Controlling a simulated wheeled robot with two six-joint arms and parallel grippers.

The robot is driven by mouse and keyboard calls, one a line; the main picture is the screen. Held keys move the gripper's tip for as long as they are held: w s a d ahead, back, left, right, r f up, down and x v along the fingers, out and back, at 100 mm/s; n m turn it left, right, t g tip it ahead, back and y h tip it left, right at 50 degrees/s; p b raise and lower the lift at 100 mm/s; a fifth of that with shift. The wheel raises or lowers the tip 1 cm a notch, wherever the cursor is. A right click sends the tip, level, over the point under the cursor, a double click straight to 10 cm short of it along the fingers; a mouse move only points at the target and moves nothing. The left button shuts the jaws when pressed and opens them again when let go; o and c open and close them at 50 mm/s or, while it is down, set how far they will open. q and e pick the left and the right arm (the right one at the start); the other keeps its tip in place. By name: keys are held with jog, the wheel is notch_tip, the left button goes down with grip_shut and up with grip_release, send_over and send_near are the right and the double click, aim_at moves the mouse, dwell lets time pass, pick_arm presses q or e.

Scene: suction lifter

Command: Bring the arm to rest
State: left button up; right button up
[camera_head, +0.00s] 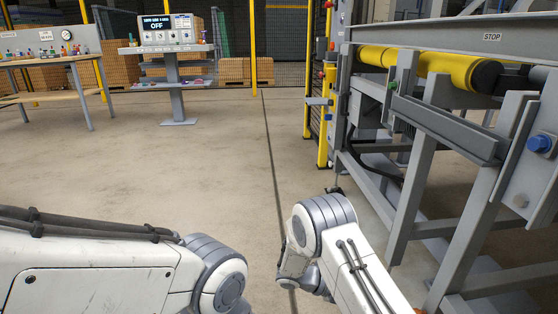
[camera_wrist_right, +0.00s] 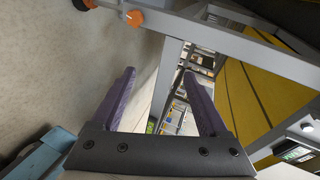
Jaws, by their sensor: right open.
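My right arm (camera_head: 325,225) comes in from the bottom of the head view and bends beside the grey machine frame. Its gripper cannot be made out there. In the right wrist view my right gripper (camera_wrist_right: 158,74) is open, its two purple fingers wide apart with nothing between them. Behind the fingers are a grey beam and pale floor. My left arm (camera_head: 100,270) lies across the lower left of the head view. Its gripper is outside the picture.
A grey machine frame (camera_head: 425,190) with a yellow roller (camera_head: 425,65) stands close on the right. A blue knob (camera_head: 540,143) sticks out from it. A control stand (camera_head: 174,85) reading OFF and a workbench (camera_head: 50,62) stand at the back left. The middle floor is clear.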

jog(key=s+a+r+m+y+p, duration=0.3)
jog(key=s+a+r+m+y, duration=0.2)
jog(key=s+a+r+m, duration=0.35)
jog(key=s+a+r+m+t+y+p, duration=0.1)
jog(key=s+a+r+m+y+p, duration=0.3)
jog(key=s+r+m, duration=0.6)
jog(key=s+a+r+m+y+p, duration=0.3)
jog(key=s+a+r+m+y, duration=0.4)
jog(key=r+m, duration=0.35)
notch_tip(320, 180, up, 37)
jog(key=p, duration=3.6)
jog(key=shift+a+h+p, duration=0.15)
jog(key=shift+h+p, duration=0.25)
